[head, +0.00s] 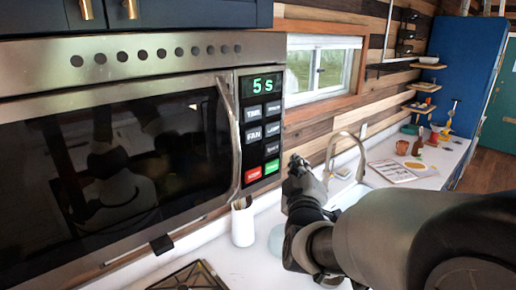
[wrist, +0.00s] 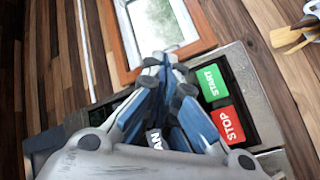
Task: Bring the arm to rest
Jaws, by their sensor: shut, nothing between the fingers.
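My gripper (head: 295,165) is shut and empty in the head view, at the end of my dark arm, which reaches in from the right. It is in front of the wooden wall, just right of the microwave's button panel. In the wrist view my gripper (wrist: 160,62) shows its fingers together, in front of the microwave's keypad and the window. I cannot tell whether it touches anything.
The microwave (head: 110,58) is closed and its display (head: 264,84) reads "5 s". A white cup (head: 243,226) stands on the counter below. A faucet (head: 350,138) rises behind my gripper. Small shelves (head: 424,87) hang at right.

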